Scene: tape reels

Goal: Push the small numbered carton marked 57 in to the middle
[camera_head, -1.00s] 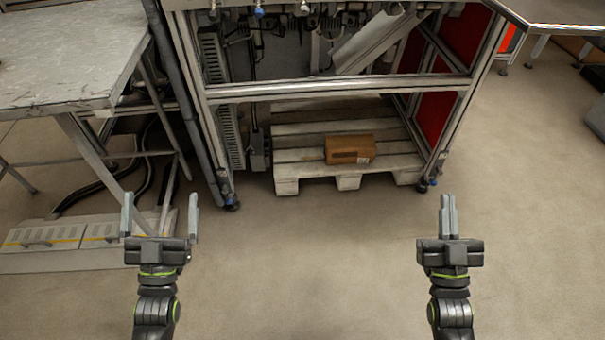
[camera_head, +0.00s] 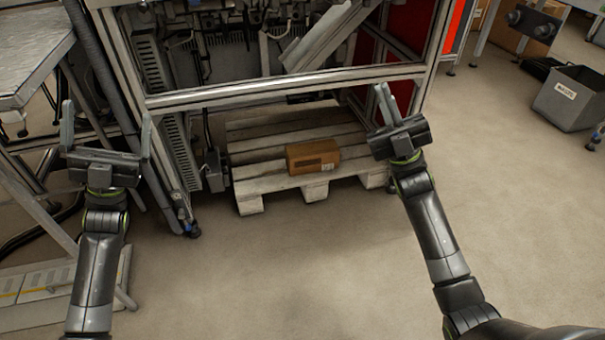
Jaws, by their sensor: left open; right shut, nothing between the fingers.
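A small brown carton (camera_head: 313,157) sits near the front edge of a pale wooden pallet (camera_head: 247,187), under the metal frame of a machine. A label patch shows on its front, but the number is too small to read. My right gripper (camera_head: 383,103) is shut and empty, to the right of the carton and apart from it, in front of the machine's right post in the picture. My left gripper (camera_head: 106,128) is open and empty, well to the left of the carton, in front of the machine's left leg and the table.
The machine's horizontal bar (camera_head: 290,87) crosses above the pallet. A metal table (camera_head: 35,50) stands at the left. A grey bin (camera_head: 570,98) stands on the floor at the right. The floor in front of the pallet is clear.

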